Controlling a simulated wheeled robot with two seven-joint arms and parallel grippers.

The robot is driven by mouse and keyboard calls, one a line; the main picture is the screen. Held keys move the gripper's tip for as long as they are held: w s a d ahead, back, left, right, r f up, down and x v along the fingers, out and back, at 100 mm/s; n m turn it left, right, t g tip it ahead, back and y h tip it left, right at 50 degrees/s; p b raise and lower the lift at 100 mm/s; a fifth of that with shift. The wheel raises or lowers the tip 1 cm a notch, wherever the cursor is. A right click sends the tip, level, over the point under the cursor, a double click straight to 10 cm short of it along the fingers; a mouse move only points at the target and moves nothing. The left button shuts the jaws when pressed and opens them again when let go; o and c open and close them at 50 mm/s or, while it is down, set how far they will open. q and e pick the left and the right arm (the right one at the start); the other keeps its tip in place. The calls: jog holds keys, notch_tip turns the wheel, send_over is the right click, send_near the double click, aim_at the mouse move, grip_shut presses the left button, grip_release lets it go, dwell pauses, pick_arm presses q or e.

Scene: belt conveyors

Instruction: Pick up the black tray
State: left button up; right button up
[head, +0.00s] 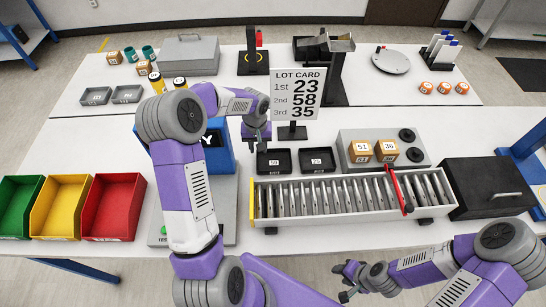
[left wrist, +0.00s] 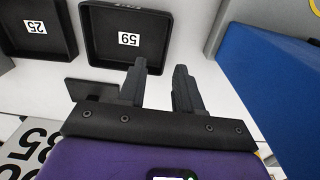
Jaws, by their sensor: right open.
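Two small square black trays with white number labels lie side by side on the white table in the head view, a left one (head: 273,169) and a right one (head: 317,169). Both show in the left wrist view: the left tray (left wrist: 103,45) is nearest the fingers and the right tray (left wrist: 65,40) is cut off by the frame. My left gripper (left wrist: 160,68) is open and empty, by the edge of the left tray; in the head view it (head: 260,143) hangs just behind that tray. My right gripper (head: 343,283) is open and empty in front of the table.
A lot card stand (head: 296,95) rises behind the trays. A blue box (head: 218,155) stands left. Green, yellow and red bins (head: 112,205) stand far left.

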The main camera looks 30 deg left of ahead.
aim_at(274, 161)
pick_arm(q)
jog(key=f, duration=0.5)
jog(key=a+f, duration=0.1)
jog(key=f, duration=0.1)
jog(key=shift+s+f, duration=0.1)
jog(key=shift+f, duration=0.15)
jog(key=shift+c, duration=0.5)
grip_shut()
